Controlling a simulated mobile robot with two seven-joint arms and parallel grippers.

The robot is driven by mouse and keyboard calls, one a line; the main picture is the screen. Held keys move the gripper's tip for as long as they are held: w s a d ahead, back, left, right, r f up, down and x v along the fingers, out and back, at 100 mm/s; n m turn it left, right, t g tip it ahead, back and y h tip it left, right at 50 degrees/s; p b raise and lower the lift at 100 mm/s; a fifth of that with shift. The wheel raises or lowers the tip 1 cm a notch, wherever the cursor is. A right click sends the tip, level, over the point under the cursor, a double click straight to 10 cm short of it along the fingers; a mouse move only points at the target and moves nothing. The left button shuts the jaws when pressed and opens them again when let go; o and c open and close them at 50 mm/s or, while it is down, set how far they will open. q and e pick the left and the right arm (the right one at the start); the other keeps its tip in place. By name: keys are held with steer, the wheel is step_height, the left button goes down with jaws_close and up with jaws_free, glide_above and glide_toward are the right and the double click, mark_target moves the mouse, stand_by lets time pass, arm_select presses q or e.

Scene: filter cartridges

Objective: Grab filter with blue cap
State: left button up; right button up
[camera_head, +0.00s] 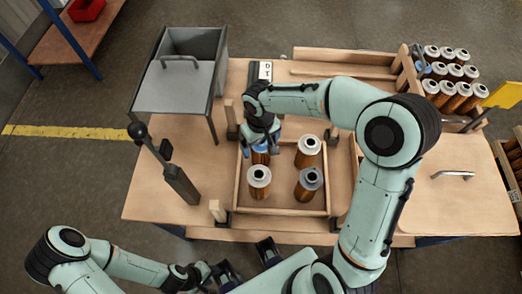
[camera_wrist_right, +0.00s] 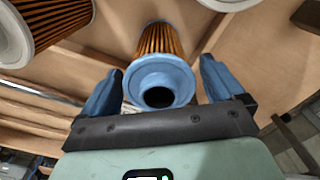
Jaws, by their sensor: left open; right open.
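The filter with the blue cap (camera_head: 261,157) stands at the back left of a shallow wooden tray (camera_head: 281,211), partly hidden by my right gripper (camera_head: 262,146). In the right wrist view, its blue cap (camera_wrist_right: 160,74) and pleated orange body lie between the blue fingers of my right gripper (camera_wrist_right: 161,66). The fingers are open, with a gap on each side of the cap. My left gripper (camera_head: 246,259) is open and empty at the bottom of the head view, in front of the table edge.
The tray also holds two white-capped filters (camera_head: 307,151) (camera_head: 259,182) and a grey-capped filter (camera_head: 309,184). A grey metal bin (camera_head: 170,95) stands at the back left. A dark post (camera_head: 181,185) stands left of the tray. Several filters (camera_head: 447,72) fill a rack at the right.

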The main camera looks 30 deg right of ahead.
steer(key=shift+c, duration=0.3)
steer(key=c, duration=1.3)
steer(key=shift+r, duration=0.15)
